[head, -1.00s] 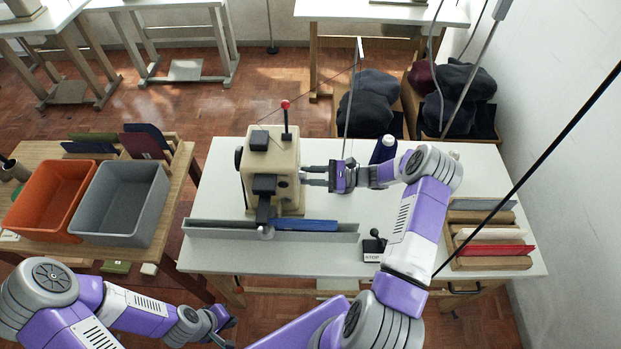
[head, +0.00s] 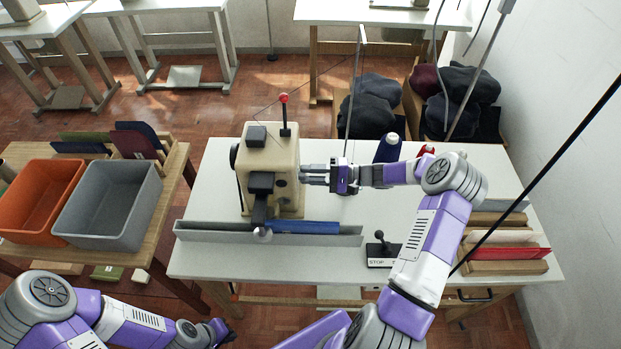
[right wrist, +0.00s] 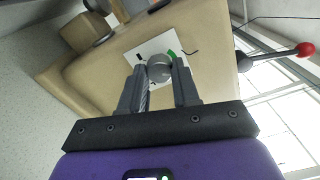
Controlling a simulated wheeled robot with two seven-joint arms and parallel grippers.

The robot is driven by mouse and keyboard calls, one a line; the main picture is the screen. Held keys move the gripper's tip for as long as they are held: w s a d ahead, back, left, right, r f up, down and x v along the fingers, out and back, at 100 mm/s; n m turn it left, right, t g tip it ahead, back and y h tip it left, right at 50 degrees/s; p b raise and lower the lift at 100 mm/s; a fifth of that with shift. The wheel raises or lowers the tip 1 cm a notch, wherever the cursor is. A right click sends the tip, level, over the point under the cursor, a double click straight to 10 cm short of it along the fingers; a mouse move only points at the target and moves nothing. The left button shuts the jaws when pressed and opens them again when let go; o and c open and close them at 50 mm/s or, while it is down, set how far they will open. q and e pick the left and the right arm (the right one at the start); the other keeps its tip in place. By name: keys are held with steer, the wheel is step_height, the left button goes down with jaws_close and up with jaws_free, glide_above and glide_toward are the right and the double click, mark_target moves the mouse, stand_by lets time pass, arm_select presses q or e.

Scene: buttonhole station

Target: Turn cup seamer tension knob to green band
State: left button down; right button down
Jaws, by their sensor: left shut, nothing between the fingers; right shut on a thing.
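The cup seamer (head: 286,160) is a beige machine on the white table. Its tension knob (right wrist: 160,66) is a small round grey knob on the machine's side, in front of a white dial plate (right wrist: 150,48). A green band (right wrist: 173,47) curves along the plate's upper right edge, and dark marks show on the plate. My right gripper (head: 304,175) reaches in from the right; in the right wrist view its fingers (right wrist: 160,78) are shut on the knob, one on each side. The knob's pointer is not clear. My left gripper (head: 222,331) is shut and empty, low at the left, away from the table.
A red-topped lever (head: 284,100) stands up from the machine. A grey rail (head: 340,236) with blue cloth runs along the front. A stop lever box (head: 383,250), a dark thread cone (head: 388,149) and a rack (head: 505,252) are to the right. Orange (head: 75,170) and grey (head: 150,205) bins stand left.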

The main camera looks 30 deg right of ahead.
steer(key=n+b, duration=0.4)
steer(key=n, duration=0.1)
steer(key=shift+n, duration=0.6)
steer(key=c, duration=0.8)
jaws_free()
steer(key=shift+d, duration=0.1)
steer(key=p+v, duration=0.1)
steer(key=v, duration=0.6)
steer(key=shift+s+d, duration=0.15)
steer(key=shift+s, duration=0.05)
